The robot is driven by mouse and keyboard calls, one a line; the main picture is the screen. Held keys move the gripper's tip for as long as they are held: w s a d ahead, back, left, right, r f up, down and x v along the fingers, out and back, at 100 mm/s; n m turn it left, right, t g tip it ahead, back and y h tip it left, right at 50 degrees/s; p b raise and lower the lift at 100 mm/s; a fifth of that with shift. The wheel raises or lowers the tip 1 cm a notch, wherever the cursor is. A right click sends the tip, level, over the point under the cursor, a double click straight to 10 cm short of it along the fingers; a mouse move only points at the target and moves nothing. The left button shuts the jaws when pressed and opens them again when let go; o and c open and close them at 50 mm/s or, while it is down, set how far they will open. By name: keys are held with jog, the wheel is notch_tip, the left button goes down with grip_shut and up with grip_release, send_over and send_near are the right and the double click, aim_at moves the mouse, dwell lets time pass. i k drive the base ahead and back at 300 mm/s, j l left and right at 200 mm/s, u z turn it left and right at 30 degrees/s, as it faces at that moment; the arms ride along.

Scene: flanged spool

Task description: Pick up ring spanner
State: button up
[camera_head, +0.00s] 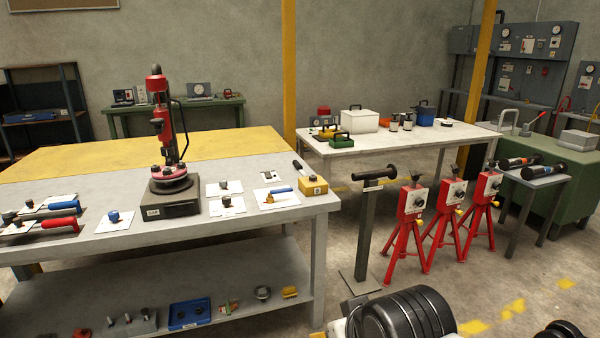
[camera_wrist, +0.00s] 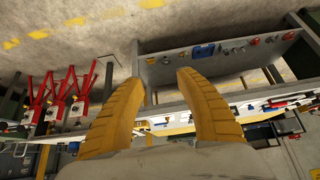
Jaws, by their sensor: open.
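I cannot single out a ring spanner for sure in either view. Several small tools lie on the grey workbench (camera_head: 125,240) in the head view. A red-handled tool (camera_head: 60,222) and a blue-handled tool (camera_head: 64,206) lie at its left end. A smaller blue-handled tool (camera_head: 281,189) lies on a white card near the right end. My gripper (camera_wrist: 162,80) shows in the wrist view with two yellow fingers spread apart and nothing between them. It is away from the bench tools, which appear beyond the fingers in a tilted, upside-down view.
A red press (camera_head: 160,125) stands on the bench. A black flanged spool (camera_head: 375,174) sits on a post to the right, beside red tripod stands (camera_head: 411,205). A white-topped table (camera_head: 350,148) stands behind. The lower shelf holds a blue tray (camera_head: 190,313). Floor shows between the furniture.

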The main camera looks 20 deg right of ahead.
aim_at(298, 165)
jog(key=i+l+u, duration=0.2)
jog(key=i+l, duration=0.2)
jog(key=i+l+u, duration=0.25)
jog(key=i+l, duration=0.15)
jog(key=i+l+u, duration=0.2)
jog(key=l, duration=0.4)
jog(key=i+l+u, duration=0.2)
jog(key=i+l, duration=0.2)
jog(key=l, duration=0.2)
jog(key=i+l+u, duration=0.25)
jog(key=l, duration=0.4)
jog(key=i+l+u, duration=0.2)
jog(key=l, duration=0.45)
jog(key=i+l+u, duration=0.2)
jog(key=l, duration=0.5)
jog(key=l+u, duration=0.25)
jog(key=l, duration=0.45)
